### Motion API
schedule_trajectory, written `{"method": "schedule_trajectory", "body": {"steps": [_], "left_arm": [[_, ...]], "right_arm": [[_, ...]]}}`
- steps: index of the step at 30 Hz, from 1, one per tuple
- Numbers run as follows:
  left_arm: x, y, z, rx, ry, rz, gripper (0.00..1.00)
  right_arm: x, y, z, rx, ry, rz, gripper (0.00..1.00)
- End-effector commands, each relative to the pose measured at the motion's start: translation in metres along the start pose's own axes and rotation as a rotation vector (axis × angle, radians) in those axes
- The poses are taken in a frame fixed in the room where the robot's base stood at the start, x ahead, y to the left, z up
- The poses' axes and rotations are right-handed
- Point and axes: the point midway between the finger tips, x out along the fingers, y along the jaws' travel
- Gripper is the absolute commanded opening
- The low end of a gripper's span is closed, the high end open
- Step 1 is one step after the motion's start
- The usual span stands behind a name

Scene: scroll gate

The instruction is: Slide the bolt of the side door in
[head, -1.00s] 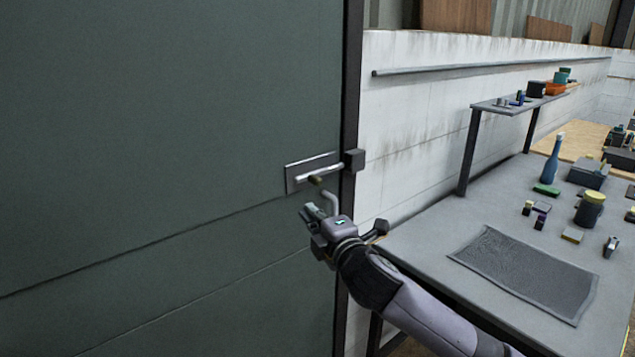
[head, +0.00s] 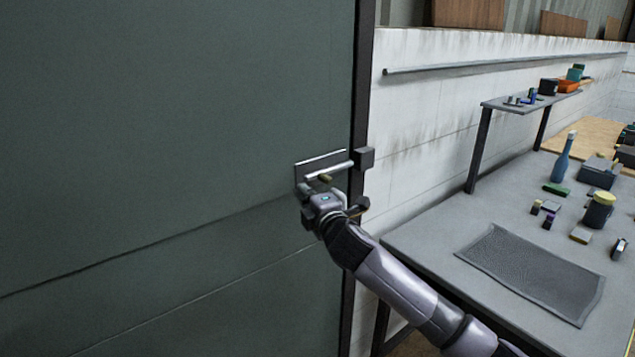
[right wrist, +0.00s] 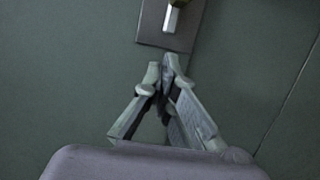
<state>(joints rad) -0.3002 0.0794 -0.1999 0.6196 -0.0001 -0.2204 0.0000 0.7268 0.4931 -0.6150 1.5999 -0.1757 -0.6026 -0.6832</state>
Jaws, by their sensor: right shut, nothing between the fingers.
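The green side door (head: 180,120) fills the left of the head view. Its bolt (head: 338,169) is a pale rod on a grey plate (head: 310,163) near the door's right edge, with a small brownish knob (head: 325,178). The rod's right end lies close to a dark keeper block (head: 364,158); I cannot tell if it enters it. My right gripper (head: 308,187) is just below the plate. In the right wrist view its fingertips (right wrist: 165,66) are together and empty, short of the plate (right wrist: 152,30) and the rod end (right wrist: 170,19). My left gripper is out of view.
A grey workbench (head: 440,235) with a dark mat (head: 530,275), a blue bottle (head: 563,158) and several small items stands to the right. A raised shelf (head: 500,104) is behind it. A white wall (head: 430,120) with a long rail (head: 480,64) runs behind the bench.

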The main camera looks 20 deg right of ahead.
Motion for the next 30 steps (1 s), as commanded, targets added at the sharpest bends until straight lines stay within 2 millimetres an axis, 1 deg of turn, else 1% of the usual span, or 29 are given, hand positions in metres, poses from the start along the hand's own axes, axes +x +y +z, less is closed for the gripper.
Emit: {"method": "schedule_trajectory", "body": {"steps": [1, 2, 3, 6, 10, 13, 23, 26, 30], "left_arm": [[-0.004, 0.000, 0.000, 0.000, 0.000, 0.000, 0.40], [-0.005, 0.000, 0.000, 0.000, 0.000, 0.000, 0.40], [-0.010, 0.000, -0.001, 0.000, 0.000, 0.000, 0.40], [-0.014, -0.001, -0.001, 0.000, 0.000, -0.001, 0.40], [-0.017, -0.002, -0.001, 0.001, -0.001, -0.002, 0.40], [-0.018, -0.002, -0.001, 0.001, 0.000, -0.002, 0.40], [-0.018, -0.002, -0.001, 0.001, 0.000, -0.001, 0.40], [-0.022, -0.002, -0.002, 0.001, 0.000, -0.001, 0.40], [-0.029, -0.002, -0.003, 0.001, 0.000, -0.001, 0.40]], "right_arm": [[0.008, 0.002, -0.001, 0.001, 0.000, 0.000, 0.00], [0.012, 0.002, 0.001, -0.001, -0.001, -0.001, 0.00], [0.012, 0.003, 0.012, -0.003, -0.004, -0.002, 0.00], [0.015, 0.002, 0.025, -0.003, -0.003, -0.001, 0.00], [0.017, 0.001, 0.035, -0.002, -0.001, -0.001, 0.00], [0.018, 0.000, 0.038, -0.001, 0.000, 0.000, 0.00], [0.018, 0.000, 0.040, -0.001, 0.000, 0.000, 0.00], [0.021, 0.001, 0.052, -0.003, -0.004, -0.002, 0.00], [0.028, 0.003, 0.081, -0.004, -0.005, -0.002, 0.00]]}}
